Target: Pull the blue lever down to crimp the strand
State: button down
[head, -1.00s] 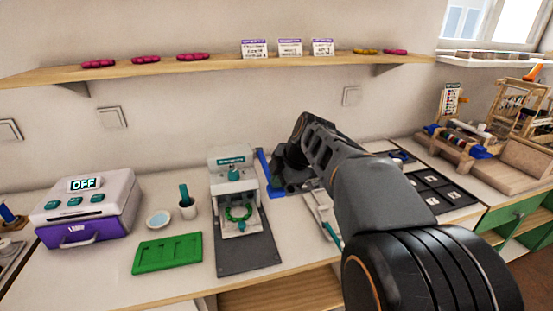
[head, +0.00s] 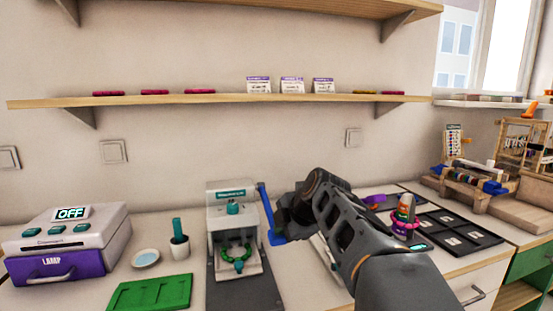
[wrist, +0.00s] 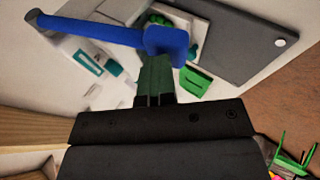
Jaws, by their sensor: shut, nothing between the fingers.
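The blue lever (head: 265,208) stands nearly upright on the right side of the white crimping press (head: 232,197). In the wrist view the lever (wrist: 95,30) runs from its free end at upper left to a thick blue hub. The green bead strand (head: 236,263) lies in a loop on the press, under its teal head. My gripper (wrist: 155,68) is shut and empty, its fingertips close to the lever's hub in the wrist view. Whether they touch it I cannot tell. In the head view my gripper is just right of the lever, its fingertips hard to make out.
A green tray (head: 150,293), a small dish (head: 145,258) and a cup (head: 179,245) stand left of the press. A purple and white lamp box (head: 65,250) is further left. A dark compartment tray (head: 450,236) lies on the right. A shelf (head: 220,99) runs above.

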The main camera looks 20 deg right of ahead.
jog(key=shift+f, duration=0.4)
jog(key=w+a+r+p+v, duration=0.1)
jog(key=p+v, duration=0.3)
jog(key=v, duration=1)
jog(key=shift+w+r, duration=0.5)
jog(key=shift+r, duration=0.05)
jog(key=s+a+f+m+g+h+p, duration=0.2)
jog(key=s+a+m+p, duration=0.6)
jog(key=m+p, duration=1)
notch_tip(320, 180, down, 2)
jog(key=s+g+p, duration=0.1)
jog(key=g+p, duration=0.1)
jog(key=p, duration=0.1)
jog(key=shift+f+h, duration=0.2)
jog(key=shift+h, duration=0.2)
